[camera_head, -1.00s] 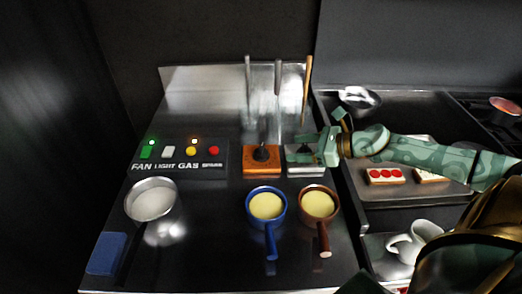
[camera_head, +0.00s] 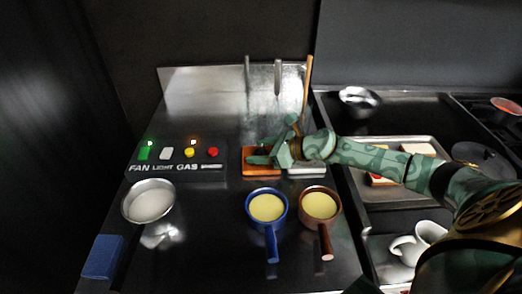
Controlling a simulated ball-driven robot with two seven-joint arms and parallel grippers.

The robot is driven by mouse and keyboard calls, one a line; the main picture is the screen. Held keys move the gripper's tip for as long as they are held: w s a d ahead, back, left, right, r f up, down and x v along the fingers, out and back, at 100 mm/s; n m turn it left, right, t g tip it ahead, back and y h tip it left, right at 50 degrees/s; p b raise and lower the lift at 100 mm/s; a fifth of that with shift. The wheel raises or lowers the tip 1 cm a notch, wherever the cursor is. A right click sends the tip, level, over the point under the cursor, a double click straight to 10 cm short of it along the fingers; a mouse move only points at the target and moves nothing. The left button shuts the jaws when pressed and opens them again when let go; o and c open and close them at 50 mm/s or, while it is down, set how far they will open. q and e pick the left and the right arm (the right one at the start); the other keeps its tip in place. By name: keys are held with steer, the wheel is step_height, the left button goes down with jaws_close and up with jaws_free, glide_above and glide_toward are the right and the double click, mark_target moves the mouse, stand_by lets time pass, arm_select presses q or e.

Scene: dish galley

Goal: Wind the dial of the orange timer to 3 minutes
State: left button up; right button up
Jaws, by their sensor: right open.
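The orange timer (camera_head: 257,171) lies on the dark steel counter, right of the switch panel. My right gripper (camera_head: 264,154) is over it, with its fingers reaching left across the timer's top. The gripper is open. Its fingers hide the black dial, so I cannot tell the dial's setting or whether the fingers touch it. A second, pale silver timer-like block (camera_head: 307,168) sits just to the right, mostly under my right wrist. My left gripper does not show.
The switch panel (camera_head: 176,157) is left of the timer. A blue pan (camera_head: 269,232) and a brown pan (camera_head: 323,231) stand in front. A steel bowl (camera_head: 149,201) and blue sponge (camera_head: 103,257) are at left. Upright utensils (camera_head: 307,93) stand behind. A tray (camera_head: 425,143) lies right.

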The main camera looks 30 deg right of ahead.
steer(key=c, duration=1)
steer(key=shift+o, duration=0.2)
stand_by(0.4)
steer(key=o, duration=1)
steer(key=shift+c, duration=0.2)
steer(key=v, duration=0.9)
steer(key=shift+s+f, duration=0.1)
steer(key=p+v, duration=0.3)
steer(key=v, duration=0.4)
steer(key=shift+d, duration=0.15)
